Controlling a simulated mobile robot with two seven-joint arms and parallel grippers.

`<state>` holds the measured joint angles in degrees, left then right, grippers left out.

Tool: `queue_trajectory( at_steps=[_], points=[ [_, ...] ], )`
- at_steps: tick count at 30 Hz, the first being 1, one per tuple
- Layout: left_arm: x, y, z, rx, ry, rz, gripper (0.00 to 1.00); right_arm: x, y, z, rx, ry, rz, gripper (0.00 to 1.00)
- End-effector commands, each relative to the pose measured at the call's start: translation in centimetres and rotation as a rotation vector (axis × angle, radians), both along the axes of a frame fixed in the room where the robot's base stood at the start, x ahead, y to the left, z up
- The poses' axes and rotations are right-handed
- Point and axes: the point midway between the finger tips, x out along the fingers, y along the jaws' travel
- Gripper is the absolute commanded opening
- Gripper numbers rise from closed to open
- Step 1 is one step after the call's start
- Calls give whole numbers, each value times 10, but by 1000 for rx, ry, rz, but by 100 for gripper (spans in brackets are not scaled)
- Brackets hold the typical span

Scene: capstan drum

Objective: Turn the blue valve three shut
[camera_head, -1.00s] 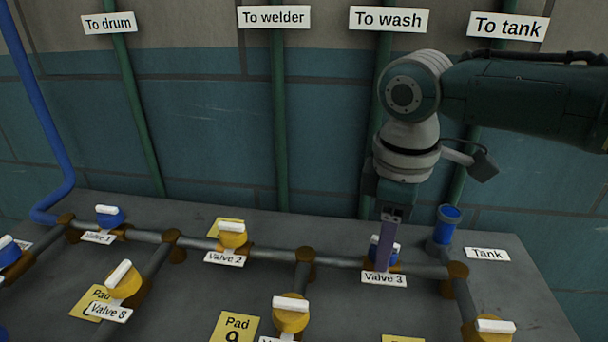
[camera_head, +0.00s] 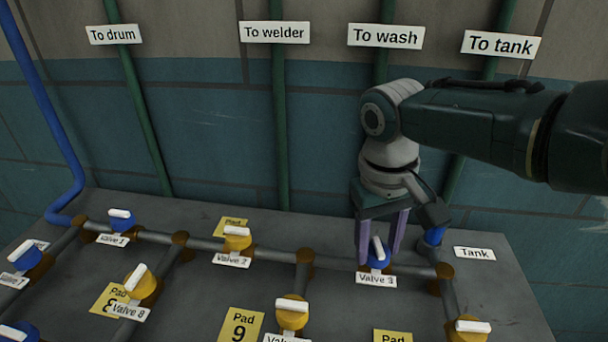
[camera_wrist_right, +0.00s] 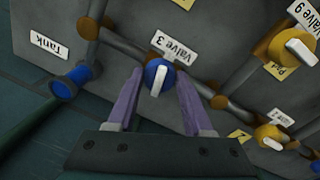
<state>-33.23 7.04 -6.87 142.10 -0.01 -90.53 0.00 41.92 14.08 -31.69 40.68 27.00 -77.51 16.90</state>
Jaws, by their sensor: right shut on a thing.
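Blue valve 3 (camera_head: 379,262) is on the pipe at the right of the bench, above its "Valve 3" label (camera_head: 376,280). Its white handle (camera_head: 377,247) stands at a steep angle across the pipe. My right gripper (camera_head: 380,256) points down with one purple finger on each side of the valve, shut on it. In the right wrist view, blue valve 3 (camera_wrist_right: 159,74) is between the fingertips (camera_wrist_right: 160,80), with its white handle (camera_wrist_right: 158,81) in clear sight. Exact finger contact is hard to see. My left gripper is not in view.
Yellow valve 2 (camera_head: 238,241) is left along the same pipe, and blue valve 1 (camera_head: 121,222) is farther left. A blue pipe end (camera_head: 433,236) stands close to the right of my gripper, near the "Tank" label (camera_head: 475,253). The wall is behind.

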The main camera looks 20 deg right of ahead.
Motion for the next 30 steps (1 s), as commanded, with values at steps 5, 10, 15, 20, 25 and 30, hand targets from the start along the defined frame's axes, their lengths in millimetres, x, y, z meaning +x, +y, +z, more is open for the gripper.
queue_trajectory(
  at_steps=[5, 10, 15, 20, 25, 30],
  points=[
    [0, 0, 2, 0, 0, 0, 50, 1, 1, 1, 2, -1, -113, 0],
    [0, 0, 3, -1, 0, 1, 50, 1, 1, 0, 0, -3, -187, 0],
    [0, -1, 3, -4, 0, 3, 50, 2, 0, 0, 0, -3, -228, 0],
    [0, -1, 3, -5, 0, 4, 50, 2, 0, 0, -1, -3, -245, 0],
    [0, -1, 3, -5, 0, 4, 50, 2, 0, 0, -1, -3, -247, 0],
    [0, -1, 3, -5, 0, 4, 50, 2, 0, 0, -1, -3, -247, 0]
  ],
)
